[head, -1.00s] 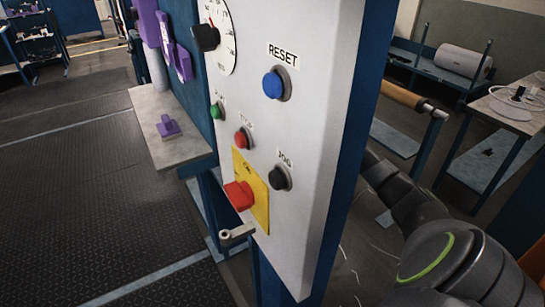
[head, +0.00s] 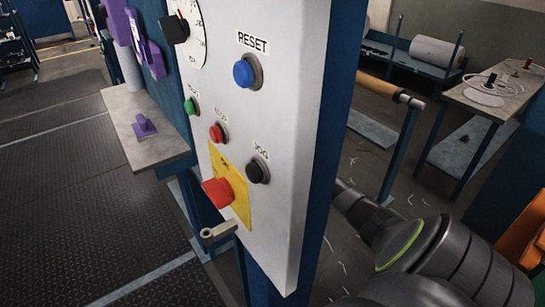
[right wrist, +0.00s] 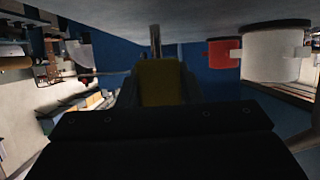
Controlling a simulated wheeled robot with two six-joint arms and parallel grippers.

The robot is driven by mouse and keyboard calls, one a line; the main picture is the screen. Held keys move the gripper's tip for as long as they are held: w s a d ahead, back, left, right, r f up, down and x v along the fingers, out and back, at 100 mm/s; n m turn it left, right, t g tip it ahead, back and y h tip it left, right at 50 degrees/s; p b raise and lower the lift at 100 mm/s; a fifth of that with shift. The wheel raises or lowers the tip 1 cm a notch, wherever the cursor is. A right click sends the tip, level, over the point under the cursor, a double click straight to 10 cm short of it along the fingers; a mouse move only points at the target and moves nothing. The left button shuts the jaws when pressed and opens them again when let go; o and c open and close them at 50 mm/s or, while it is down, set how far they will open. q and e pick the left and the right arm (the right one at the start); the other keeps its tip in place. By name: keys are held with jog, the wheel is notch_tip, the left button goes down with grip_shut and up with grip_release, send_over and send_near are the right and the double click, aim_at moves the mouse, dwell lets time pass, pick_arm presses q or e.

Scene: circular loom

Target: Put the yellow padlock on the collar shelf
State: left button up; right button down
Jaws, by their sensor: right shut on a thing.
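In the right wrist view a yellow block-shaped thing, the yellow padlock (right wrist: 160,80), sits between the dark fingers of my right gripper (right wrist: 157,92). The gripper is shut on it. A thin grey bar stands above the padlock; I cannot tell if it is the shackle. In the head view my right arm enters at the lower right and runs behind the control panel, so its gripper and the padlock are hidden there. A grey shelf (head: 160,150) with a purple piece (head: 144,127) on it is left of the panel; it may be the collar shelf. My left gripper is not in view.
The white control panel (head: 285,150) stands between my right arm and the grey shelf. It carries a blue RESET button (head: 246,72), a red knob (head: 217,191) on a yellow plate and a protruding grey latch (head: 218,232). A table (head: 492,95) stands at the right.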

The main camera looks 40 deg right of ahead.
jog(key=shift+r, duration=0.1)
jog(key=c, duration=1)
grip_release()
jog(key=p+v, duration=0.2)
jog(key=v, duration=0.4)
jog(key=shift+s+r, duration=0.1)
jog(key=shift+s, duration=0.05)
jog(key=shift+s+a+r, duration=0.1)
jog(key=shift+s+r, duration=0.1)
jog(key=shift+s, duration=0.35)
